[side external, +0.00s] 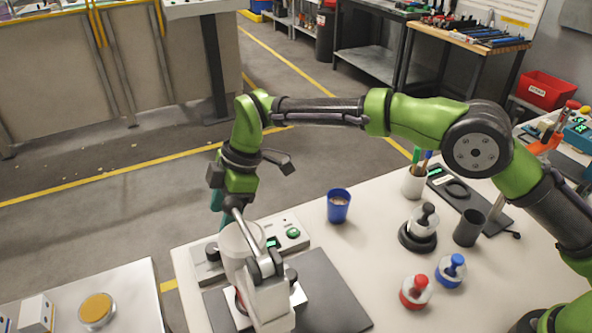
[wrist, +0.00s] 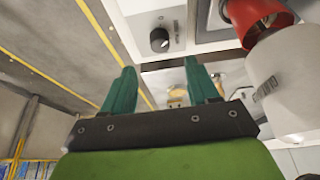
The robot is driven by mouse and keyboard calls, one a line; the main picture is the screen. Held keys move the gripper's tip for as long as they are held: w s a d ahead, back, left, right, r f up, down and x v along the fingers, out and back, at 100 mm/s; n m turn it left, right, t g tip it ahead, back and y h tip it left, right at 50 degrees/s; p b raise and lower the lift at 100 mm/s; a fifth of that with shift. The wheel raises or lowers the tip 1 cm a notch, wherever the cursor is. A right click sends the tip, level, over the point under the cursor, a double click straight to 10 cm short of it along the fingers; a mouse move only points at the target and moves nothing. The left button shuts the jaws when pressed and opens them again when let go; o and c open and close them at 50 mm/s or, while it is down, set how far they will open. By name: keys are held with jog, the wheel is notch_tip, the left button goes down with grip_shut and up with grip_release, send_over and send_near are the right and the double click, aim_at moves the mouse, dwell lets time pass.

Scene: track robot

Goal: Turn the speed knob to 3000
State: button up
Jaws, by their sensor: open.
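A black knob (wrist: 160,40) sits on a pale panel with small markings in the wrist view; I cannot read its setting. It appears just beyond the gap between my fingertips, and apart from them. In the side view, a pale control box (side external: 290,245) carries a dark display with green digits too small to read, a green button (side external: 293,233) and a black knob (side external: 212,251) at its left end. My gripper (side external: 222,220) is above the left part of this box, fingers pointing down. In the wrist view my gripper (wrist: 160,78) has two separated teal fingers with nothing between them.
A white machine with a cylindrical housing (side external: 243,240) stands close in front of my gripper, partly hiding the box. A blue cup (side external: 339,206) stands to the right. Red (side external: 415,291) and blue (side external: 450,270) knobbed pieces stand farther right.

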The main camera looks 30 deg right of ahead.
jog(key=v, duration=0.9)
jog(key=s+d+r+m+t, duration=0.1)
jog(key=s+d+m, duration=0.2)
jog(key=d+m, duration=0.3)
jog(key=s+d+r+m+t+h, duration=0.1)
jog(key=s+d+m, duration=0.3)
jog(key=d+m, duration=0.3)
jog(key=d, duration=0.3)
jog(key=shift+r, duration=0.35)
jog(key=s+d+r+m+t, duration=0.1)
jog(key=s+d+m, duration=0.3)
jog(key=s+d, duration=0.4)
jog(key=s+d+r+m+t+h, duration=0.1)
jog(key=s+d+m+t, duration=0.3)
jog(key=s+d, duration=0.5)
jog(key=shift+d+r+m, duration=0.35)
jog(key=shift+d+m, duration=0.05)
jog(key=shift+m, duration=0.1)
